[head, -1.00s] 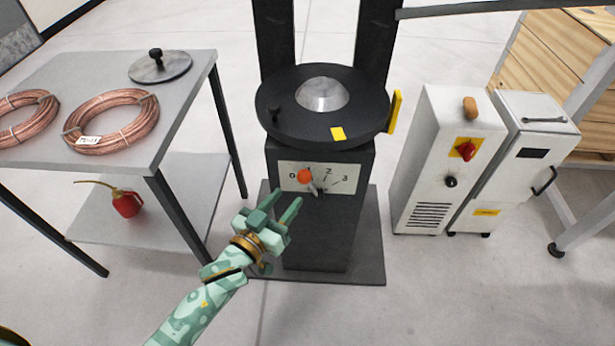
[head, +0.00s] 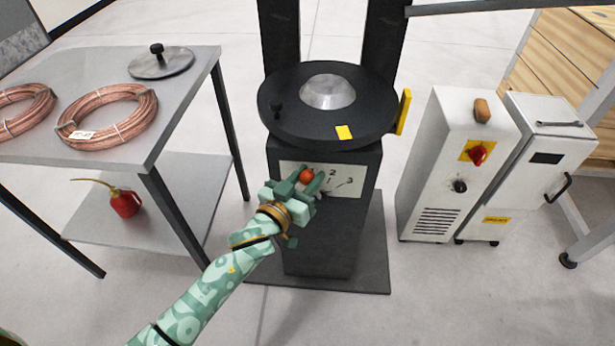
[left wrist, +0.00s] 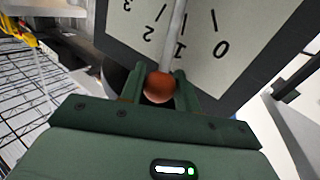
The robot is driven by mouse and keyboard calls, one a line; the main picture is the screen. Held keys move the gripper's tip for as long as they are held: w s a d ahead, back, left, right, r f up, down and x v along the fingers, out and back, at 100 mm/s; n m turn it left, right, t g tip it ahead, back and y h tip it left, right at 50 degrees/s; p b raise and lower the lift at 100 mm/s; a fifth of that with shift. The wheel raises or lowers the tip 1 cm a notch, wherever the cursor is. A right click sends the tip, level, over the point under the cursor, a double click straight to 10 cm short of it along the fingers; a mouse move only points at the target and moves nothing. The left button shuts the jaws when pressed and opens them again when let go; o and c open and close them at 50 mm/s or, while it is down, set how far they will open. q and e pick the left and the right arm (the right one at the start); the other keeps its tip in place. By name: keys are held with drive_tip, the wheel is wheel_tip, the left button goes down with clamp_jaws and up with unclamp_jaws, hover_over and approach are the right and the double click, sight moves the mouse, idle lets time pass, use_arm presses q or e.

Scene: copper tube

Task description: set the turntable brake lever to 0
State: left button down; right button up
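The brake lever's orange ball knob (head: 306,176) is on the front of the black turntable pedestal (head: 320,245). Its white scale plate (head: 347,190) is marked 0 to 3. My left gripper (head: 304,180) is at the plate with a finger on either side of the knob. In the left wrist view, the knob (left wrist: 159,88) fills the space between the fingers, with no clear gap on either side. The grey lever rod (left wrist: 174,35) runs beside the 1 mark; the 0 is farther right in that upside-down view. My gripper hides the 0 in the head view. My right gripper is not visible.
The black turntable (head: 325,105) sits above the lever, with a yellow tab (head: 403,111) at its right. A grey table (head: 185,95) with copper coils (head: 108,117) stands left. A white cabinet (head: 450,165) stands right. The floor in front is clear.

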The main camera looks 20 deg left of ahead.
use_arm(q)
drive_tip(key=a+f+n, duration=0.1)
drive_tip(key=s+a+f+n+t+b, duration=0.1)
drive_tip(key=a+n, duration=0.1)
drive_tip(key=a+f+n+t, duration=0.1)
drive_tip(key=n, duration=0.1)
drive_tip(key=shift+s+a+y, duration=0.15)
drive_tip(key=shift+a+y, duration=0.15)
drive_tip(key=shift+a, duration=0.05)
drive_tip(key=shift+s+a+f+n+t+b, duration=0.15)
drive_tip(key=shift+a+f+n+t+b, duration=0.15)
drive_tip(key=shift+n+t+b, duration=0.25)
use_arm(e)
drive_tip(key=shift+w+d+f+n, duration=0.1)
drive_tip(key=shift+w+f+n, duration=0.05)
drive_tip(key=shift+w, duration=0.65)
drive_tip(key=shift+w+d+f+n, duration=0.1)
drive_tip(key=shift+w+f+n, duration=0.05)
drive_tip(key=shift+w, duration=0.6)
use_arm(q)
drive_tip(key=c, duration=1.3)
unclamp_jaws()
drive_tip(key=shift+a, duration=0.15)
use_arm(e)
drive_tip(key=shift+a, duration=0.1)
use_arm(q)
drive_tip(key=shift+r, duration=0.1)
